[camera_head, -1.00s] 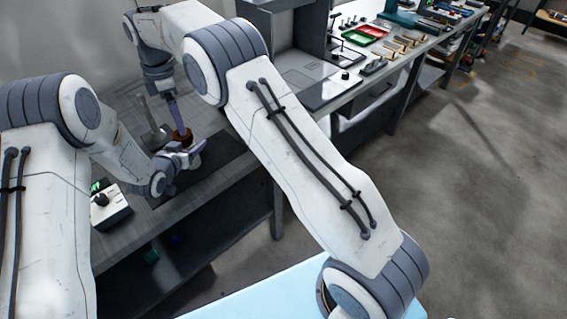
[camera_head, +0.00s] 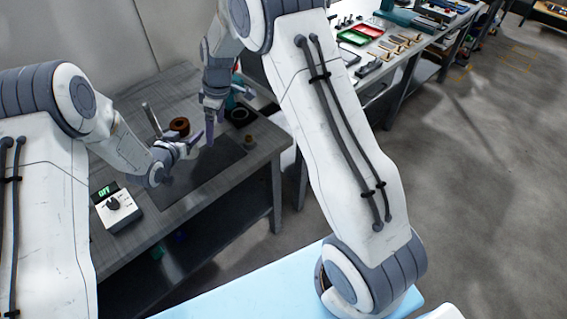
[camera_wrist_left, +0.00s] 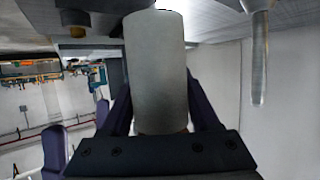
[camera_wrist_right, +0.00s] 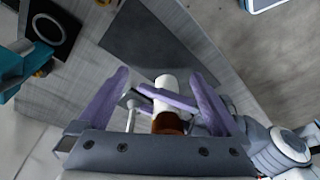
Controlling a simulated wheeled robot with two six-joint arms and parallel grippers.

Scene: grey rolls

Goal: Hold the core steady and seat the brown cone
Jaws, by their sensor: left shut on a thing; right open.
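The core, a pale grey cylinder (camera_wrist_left: 158,70), stands between the fingers of my left gripper (camera_head: 190,148), which is shut on it; it also shows as a white cylinder in the right wrist view (camera_wrist_right: 164,85). The brown cone (camera_head: 180,125) shows at the core's upper end, with a dark hole in its top; it also shows in the right wrist view (camera_wrist_right: 167,122). It appears to touch the core, but how deep it sits cannot be told. My right gripper (camera_head: 208,142) is open and empty, to the right of the cone.
A metal rod (camera_head: 151,118) stands left of the cone. A dark mat (camera_head: 205,172) covers the bench front. A box with a green OFF display (camera_head: 117,209) sits front left. A black ring piece (camera_head: 240,115) and a small brass piece (camera_head: 249,141) lie to the right.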

